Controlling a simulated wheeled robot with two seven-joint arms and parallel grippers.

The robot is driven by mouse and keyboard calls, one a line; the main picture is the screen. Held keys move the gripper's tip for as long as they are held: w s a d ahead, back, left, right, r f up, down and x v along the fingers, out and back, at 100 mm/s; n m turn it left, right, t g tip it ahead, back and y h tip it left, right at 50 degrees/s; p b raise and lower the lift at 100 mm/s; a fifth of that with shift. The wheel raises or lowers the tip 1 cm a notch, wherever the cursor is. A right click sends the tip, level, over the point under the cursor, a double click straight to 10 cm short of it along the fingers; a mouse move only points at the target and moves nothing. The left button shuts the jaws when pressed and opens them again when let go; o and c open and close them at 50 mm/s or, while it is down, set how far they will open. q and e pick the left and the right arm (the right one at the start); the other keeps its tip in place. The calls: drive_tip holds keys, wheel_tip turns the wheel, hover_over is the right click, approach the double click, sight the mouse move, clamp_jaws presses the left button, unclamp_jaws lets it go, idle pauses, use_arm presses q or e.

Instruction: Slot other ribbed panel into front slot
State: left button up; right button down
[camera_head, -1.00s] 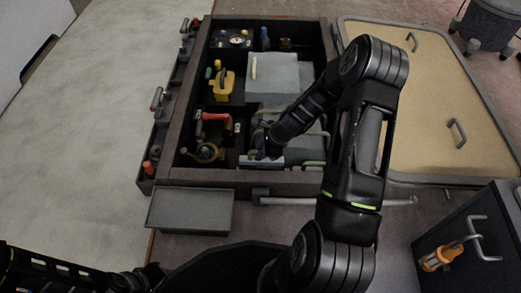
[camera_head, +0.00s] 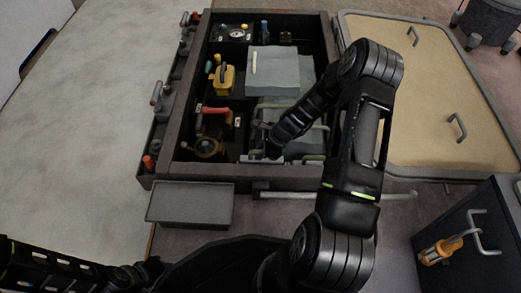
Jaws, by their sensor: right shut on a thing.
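A dark open crate (camera_head: 205,184) holds several compartments. In its front right compartment are grey panels (camera_head: 290,150) with pale green bar handles (camera_head: 314,158); my right arm partly covers them and their ribs are too small to make out. My right gripper (camera_head: 270,150) points down into this compartment near the front wall. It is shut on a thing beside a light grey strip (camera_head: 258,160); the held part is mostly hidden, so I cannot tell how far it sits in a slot. My left arm shows at the bottom left, but its gripper does not.
A grey block (camera_head: 273,75) with a cream handle fills the compartment behind. A yellow tool (camera_head: 224,77) and a red-handled tool (camera_head: 216,111) are at the left. A grey tray (camera_head: 190,204) is in front. A tan lid (camera_head: 430,100) and a dark cabinet (camera_head: 470,245) are at the right.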

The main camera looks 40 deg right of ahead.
drive_tip(key=shift+f, duration=1.35)
drive_tip(key=c, duration=1.3)
unclamp_jaws()
use_arm(q)
drive_tip(key=shift+s+f, duration=0.1)
drive_tip(key=shift+s, duration=0.2)
use_arm(e)
drive_tip(key=p+v, duration=0.3)
drive_tip(key=v, duration=0.4)
drive_tip(key=shift+w+p, duration=0.1)
drive_tip(key=shift+p, duration=0.2)
drive_tip(key=shift+d+r, duration=0.1)
drive_tip(key=shift+r, duration=0.35)
use_arm(q)
drive_tip(key=r, duration=0.4)
drive_tip(key=shift+w, duration=0.2)
